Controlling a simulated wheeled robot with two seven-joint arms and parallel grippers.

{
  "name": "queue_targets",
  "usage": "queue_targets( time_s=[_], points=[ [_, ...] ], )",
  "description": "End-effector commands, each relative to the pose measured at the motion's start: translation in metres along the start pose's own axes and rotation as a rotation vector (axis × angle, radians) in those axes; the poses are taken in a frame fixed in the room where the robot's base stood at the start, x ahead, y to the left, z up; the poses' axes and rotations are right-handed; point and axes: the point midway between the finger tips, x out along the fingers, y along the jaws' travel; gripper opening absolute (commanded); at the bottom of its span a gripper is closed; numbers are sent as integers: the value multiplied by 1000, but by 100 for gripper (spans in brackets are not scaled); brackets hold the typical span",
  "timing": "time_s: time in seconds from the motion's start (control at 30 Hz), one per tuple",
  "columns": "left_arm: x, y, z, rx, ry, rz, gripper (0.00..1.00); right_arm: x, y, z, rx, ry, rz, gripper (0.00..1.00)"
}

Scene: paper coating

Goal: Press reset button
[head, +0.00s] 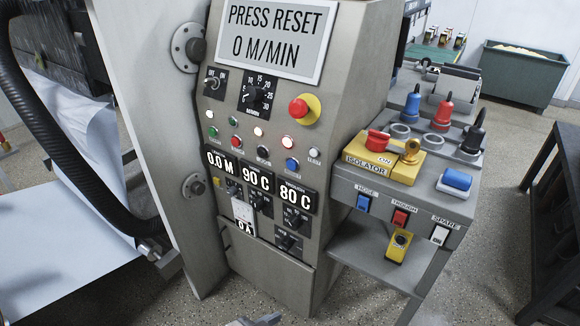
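The grey control panel (228,176) stands in the middle of the head view. Its display (276,40) reads PRESS RESET and 0 M/MIN. A row of push buttons crosses the panel: green (213,132), red (235,141), black (263,152), blue (292,164) and a pale one (314,153). The small labels under them are too blurred to read, so I cannot tell for certain which is reset. A small piece of one of my grippers (255,320) shows at the bottom edge, well below the buttons and apart from the panel. Its arm and its fingers' opening cannot be made out.
A red mushroom button (305,109) on a yellow base sits above the row. A side console (403,190) with a yellow isolator box (384,160) juts out on the right. A thick black hose (75,170) hangs on the left. Open floor lies in front.

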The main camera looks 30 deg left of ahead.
Motion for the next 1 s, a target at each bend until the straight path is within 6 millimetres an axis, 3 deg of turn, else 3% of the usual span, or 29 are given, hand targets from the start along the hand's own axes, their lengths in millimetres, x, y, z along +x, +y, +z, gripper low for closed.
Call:
queue_targets(
  time_s=[0.13, 0.33, 1.0],
  points=[
    [0, 0, 0, 0, 0, 0, 55, 0, 0, 0, 0, 0, 0, 69],
    [0, 0, 0, 0, 1, 0, 0, 0, 0, 0, 0, 0, 0, 69],
    [0, 0, 0, 0, 1, 0, 0, 0, 0, 0, 0, -1, 0, 69]
  ],
)
